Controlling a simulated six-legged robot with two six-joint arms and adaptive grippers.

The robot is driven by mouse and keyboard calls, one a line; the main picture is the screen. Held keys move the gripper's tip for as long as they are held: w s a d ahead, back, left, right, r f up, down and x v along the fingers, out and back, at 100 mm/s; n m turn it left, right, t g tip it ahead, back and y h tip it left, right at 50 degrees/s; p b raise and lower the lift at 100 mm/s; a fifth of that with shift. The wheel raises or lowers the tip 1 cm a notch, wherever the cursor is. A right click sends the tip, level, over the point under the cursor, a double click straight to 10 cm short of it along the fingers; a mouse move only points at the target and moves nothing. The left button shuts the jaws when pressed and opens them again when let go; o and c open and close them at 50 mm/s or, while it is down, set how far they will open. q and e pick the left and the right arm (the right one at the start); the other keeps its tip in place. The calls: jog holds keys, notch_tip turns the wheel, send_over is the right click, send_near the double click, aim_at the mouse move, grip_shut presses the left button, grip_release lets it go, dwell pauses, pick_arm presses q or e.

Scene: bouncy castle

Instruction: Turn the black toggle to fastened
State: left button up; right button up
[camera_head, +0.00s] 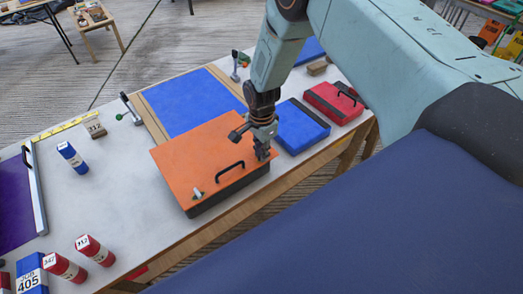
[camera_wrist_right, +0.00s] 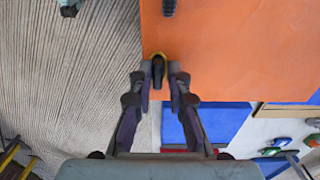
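An orange lid (camera_head: 205,150) covers a dark box on the table, with a black handle bar (camera_head: 230,171) on it and a small pale-and-green toggle (camera_head: 198,194) near its front left corner. My right gripper (camera_head: 262,152) points down at the lid's right corner. In the right wrist view, the black toggle (camera_wrist_right: 158,70) with a yellow part stands at the edge of the orange lid (camera_wrist_right: 235,50), between the fingertips of my right gripper (camera_wrist_right: 159,78). The fingers are drawn in close on both sides of it. The toggle is hidden by the gripper in the head view. My left gripper is out of view.
A blue case (camera_head: 298,125) and a red case (camera_head: 335,102) stand right of the orange box. A blue panel (camera_head: 195,102) lies behind it, beside a lever clamp (camera_head: 130,107). Red and blue cylinders stand front left.

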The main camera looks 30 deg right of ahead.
jog(key=shift+s+d, duration=0.2)
grip_shut()
jog(key=shift+a, duration=0.1)
jog(key=n, duration=0.3)
jog(key=shift+n+b, duration=0.35)
jog(key=shift+n, duration=0.05)
jog(key=n+b, duration=0.1)
jog(key=n, duration=0.3)
jog(key=shift+f+n, duration=0.1)
jog(key=shift+n, duration=0.2)
jog(key=n+b, duration=0.1)
jog(key=n, duration=0.4)
jog(key=shift+s, duration=0.1)
jog(key=shift+n+b, duration=0.6)
jog(key=shift+n, duration=1.7)
jog(key=shift+s, duration=0.1)
